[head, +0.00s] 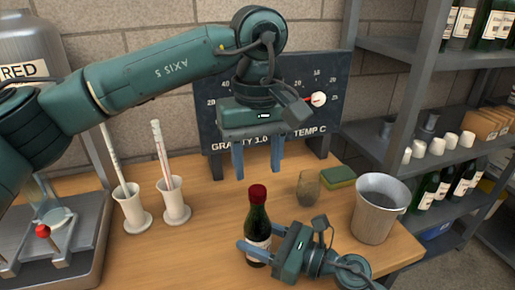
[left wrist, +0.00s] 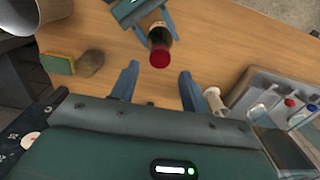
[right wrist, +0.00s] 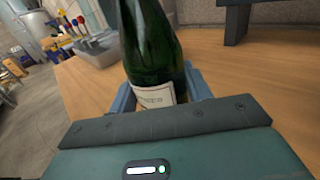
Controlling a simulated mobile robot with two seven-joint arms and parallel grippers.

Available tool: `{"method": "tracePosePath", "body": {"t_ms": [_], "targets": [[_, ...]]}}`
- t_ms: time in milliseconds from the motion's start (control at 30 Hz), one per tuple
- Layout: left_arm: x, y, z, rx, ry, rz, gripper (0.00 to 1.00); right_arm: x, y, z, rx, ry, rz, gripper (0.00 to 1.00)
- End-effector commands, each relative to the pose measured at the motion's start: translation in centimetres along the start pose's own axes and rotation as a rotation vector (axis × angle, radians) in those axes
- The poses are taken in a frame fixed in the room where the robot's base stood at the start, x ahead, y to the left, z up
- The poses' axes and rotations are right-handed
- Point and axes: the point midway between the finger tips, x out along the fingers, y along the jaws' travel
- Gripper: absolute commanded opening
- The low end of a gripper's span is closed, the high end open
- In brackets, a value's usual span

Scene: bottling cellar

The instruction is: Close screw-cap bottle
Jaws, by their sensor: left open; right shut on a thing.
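A dark green bottle (head: 258,226) with a pale label stands upright on the wooden table in the head view. A red cap (head: 257,194) sits on top of its neck; I cannot tell how tightly. The cap also shows in the left wrist view (left wrist: 159,58). My right gripper (head: 257,252) is shut around the lower body of the bottle, and the right wrist view shows the bottle (right wrist: 152,60) between its fingers. My left gripper (head: 257,160) is open and empty, pointing down above the cap and apart from it.
A metal bucket (head: 379,208), a small glass (head: 308,188) and a green-yellow sponge (head: 338,177) stand right of the bottle. Two white-based cylinders (head: 172,200) stand left. A dark gauge board (head: 205,110) is behind. Shelves (head: 400,120) stand at the right.

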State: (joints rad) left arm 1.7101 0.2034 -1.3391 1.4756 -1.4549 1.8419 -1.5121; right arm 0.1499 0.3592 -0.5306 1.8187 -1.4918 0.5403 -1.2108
Motion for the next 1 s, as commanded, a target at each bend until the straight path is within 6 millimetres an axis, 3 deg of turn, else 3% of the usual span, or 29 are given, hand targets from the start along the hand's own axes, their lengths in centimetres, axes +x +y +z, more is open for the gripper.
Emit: {"method": "tracePosePath", "body": {"t_ms": [700, 1000], "targets": [[-2.6, 0.0, -0.1, -1.566, 0.001, 0.001, 0.46, 0.0, 0.0, 0.0, 0.0, 0.001, 0.0, 0.0], [-3.1, 0.0, -0.1, -1.921, -0.001, 0.001, 0.46, 0.0, 0.0, 0.0, 0.0, 0.001, 0.0, 0.0]]}}
